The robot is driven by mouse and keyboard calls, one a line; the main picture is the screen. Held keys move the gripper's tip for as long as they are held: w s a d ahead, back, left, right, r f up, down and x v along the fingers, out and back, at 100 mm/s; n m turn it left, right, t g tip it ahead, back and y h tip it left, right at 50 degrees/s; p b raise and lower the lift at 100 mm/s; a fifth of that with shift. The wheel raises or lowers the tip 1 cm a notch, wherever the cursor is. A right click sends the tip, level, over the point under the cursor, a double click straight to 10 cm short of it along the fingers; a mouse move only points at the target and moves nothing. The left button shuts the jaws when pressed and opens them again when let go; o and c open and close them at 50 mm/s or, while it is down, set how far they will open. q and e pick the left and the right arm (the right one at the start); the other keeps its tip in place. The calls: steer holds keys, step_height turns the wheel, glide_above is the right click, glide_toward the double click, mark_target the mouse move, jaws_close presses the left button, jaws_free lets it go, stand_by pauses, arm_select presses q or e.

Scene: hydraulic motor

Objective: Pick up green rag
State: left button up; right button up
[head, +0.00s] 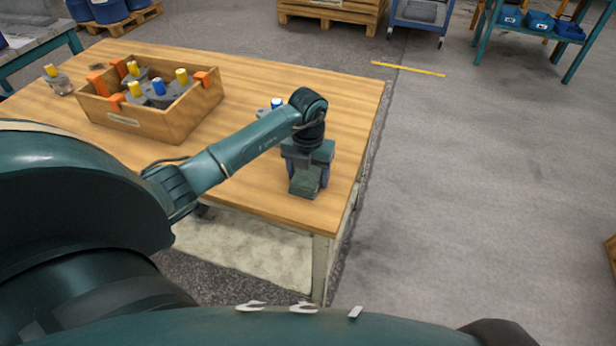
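The green rag (304,186) shows as a dark green folded patch near the right front corner of the wooden table (240,190). My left gripper (307,180) points down over the rag, with a finger on each side of it. The gripper body hides the rag's upper part. I cannot tell whether the fingers press on the rag or stand open around it, or whether the rag touches the table. My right gripper is not in view.
A wooden crate (168,127) with motor parts and orange pieces stands on the table's left half. A small blue-topped part (276,103) sits behind my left forearm. A yellow-topped part (55,78) stands at the far left.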

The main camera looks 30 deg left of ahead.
mark_target(308, 174)
arm_select(q)
steer(key=c, duration=0.6)
steer(key=shift+r, duration=0.15)
step_height(308, 174, up, 10)
steer(key=shift+f, duration=0.1)
steer(key=o, duration=0.4)
steer(key=shift+c, duration=1.5)
